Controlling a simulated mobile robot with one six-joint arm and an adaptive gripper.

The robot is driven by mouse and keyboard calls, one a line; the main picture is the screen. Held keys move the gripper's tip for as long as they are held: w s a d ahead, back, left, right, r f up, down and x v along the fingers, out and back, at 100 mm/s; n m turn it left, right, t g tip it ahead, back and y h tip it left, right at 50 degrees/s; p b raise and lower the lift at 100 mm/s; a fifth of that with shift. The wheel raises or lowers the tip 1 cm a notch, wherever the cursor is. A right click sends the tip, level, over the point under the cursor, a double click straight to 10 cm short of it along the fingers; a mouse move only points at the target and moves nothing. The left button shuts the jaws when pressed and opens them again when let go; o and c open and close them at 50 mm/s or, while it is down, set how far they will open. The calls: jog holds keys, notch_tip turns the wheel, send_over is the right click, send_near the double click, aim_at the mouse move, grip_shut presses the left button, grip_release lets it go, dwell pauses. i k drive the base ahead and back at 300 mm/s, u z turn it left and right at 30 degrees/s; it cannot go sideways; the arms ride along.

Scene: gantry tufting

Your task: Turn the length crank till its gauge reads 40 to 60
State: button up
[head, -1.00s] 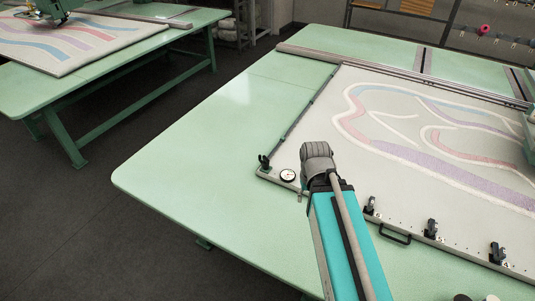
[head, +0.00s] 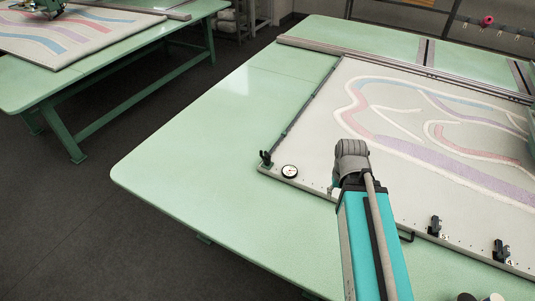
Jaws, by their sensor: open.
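A round white gauge with a dark rim (head: 289,171) sits on the near left corner of the pale frame (head: 310,183). Its needle and numbers are too small to read. A small black fitting (head: 265,158) stands at the corner just left of the gauge. I cannot tell whether it is the length crank. My teal arm reaches in from the bottom and its grey wrist end is over the frame's near edge, right of the gauge and apart from it. My gripper's fingers are not visible beyond the wrist.
A tufted cloth with coloured curves (head: 430,130) fills the frame on a green table (head: 200,150). Black clamps (head: 435,225) line the near edge. A second green table (head: 100,85) stands behind at left. The green tabletop left of the frame is clear.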

aim_at(266, 159)
jog(key=u, duration=0.05)
jog(key=k, duration=0.95)
jog(key=u, duration=0.45)
jog(key=i, duration=1)
jog(key=z, duration=0.1)
